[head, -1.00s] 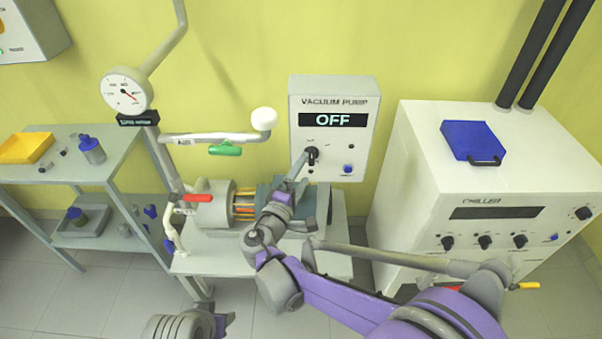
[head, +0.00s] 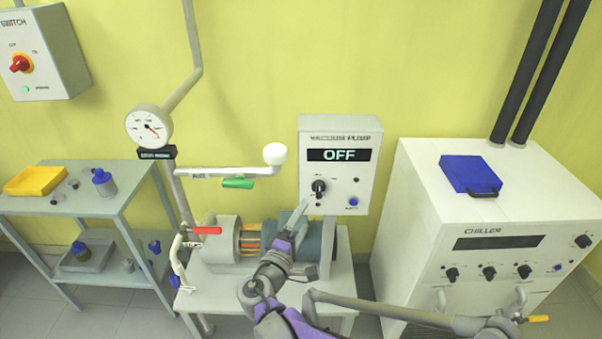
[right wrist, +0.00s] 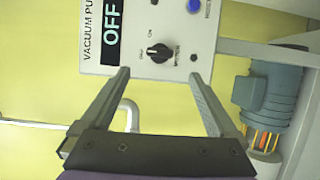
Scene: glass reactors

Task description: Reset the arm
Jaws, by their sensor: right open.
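My right arm comes up from the bottom of the head view, and its gripper (head: 301,214) is in front of the vacuum pump's motor, below the control box. The right wrist view shows the gripper (right wrist: 157,74) open, its two fingers spread apart with nothing between them. The vacuum pump box (head: 340,135) reads OFF. Its black knob (head: 318,187) is just beyond the fingertips and apart from them; the knob also shows in the right wrist view (right wrist: 158,53). My left gripper is not in view.
The pump motor (head: 319,240) stands on a small table below the box. A white chiller (head: 500,215) with a blue lid stands at right. A pipe with a green handle (head: 238,183) and a red handle (head: 206,230) is at left, by a grey shelf (head: 100,205).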

